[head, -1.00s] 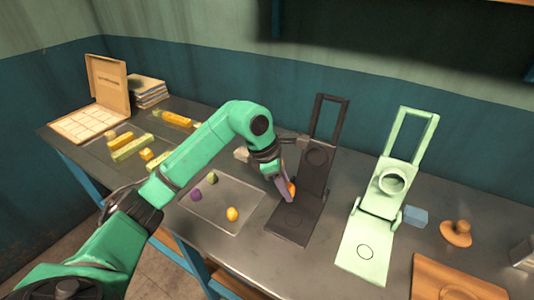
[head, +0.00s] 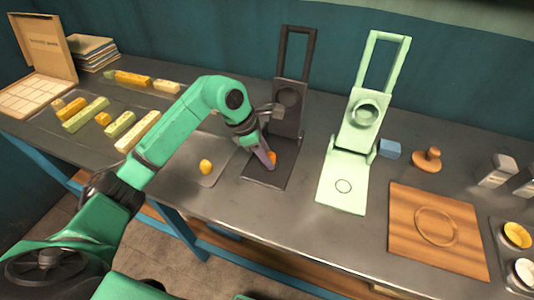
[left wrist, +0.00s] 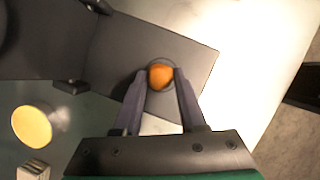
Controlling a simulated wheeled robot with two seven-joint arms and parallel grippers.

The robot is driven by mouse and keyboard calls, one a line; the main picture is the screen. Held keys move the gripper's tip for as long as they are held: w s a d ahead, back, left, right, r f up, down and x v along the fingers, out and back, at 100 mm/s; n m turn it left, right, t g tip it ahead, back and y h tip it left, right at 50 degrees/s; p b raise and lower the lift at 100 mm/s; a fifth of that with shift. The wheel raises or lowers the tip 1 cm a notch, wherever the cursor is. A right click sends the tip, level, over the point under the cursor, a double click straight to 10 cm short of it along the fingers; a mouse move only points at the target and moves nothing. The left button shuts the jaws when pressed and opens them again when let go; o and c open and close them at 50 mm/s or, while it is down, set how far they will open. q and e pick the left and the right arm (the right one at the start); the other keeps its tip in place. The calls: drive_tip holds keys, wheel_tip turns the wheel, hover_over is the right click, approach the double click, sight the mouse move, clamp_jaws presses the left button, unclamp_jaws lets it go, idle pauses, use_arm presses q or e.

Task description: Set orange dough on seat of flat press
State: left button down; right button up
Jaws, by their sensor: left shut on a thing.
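The orange dough (left wrist: 160,75) is a small ball between the fingertips of my left gripper (left wrist: 161,84). It also shows in the head view (head: 272,157), partly hidden by a finger. The gripper is shut on it, over the lower plate of the dark flat press (head: 257,176). In the left wrist view the dough lies within the round seat mark (left wrist: 150,88) on the dark plate. I cannot tell whether it touches the plate. The press lid (head: 289,105) stands raised behind. My right gripper is not in view.
A pale green press (head: 343,195) stands open to the right, with a blue block (head: 389,149) beside it. A wooden board (head: 437,258) lies farther right. A yellow-orange ball (head: 206,167) sits on a tray left of the dark press. Several coloured bars lie at the left.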

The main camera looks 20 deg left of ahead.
use_arm(q)
drive_tip(key=shift+r, duration=0.1)
drive_tip(key=shift+f+b, duration=0.4)
drive_tip(key=shift+b, duration=0.2)
idle(1.3)
unclamp_jaws()
drive_tip(key=shift+s+r+p, duration=0.1)
drive_tip(key=shift+r+p, duration=2.2)
drive_tip(key=shift+r, duration=1.25)
drive_tip(key=shift+r, duration=0.1)
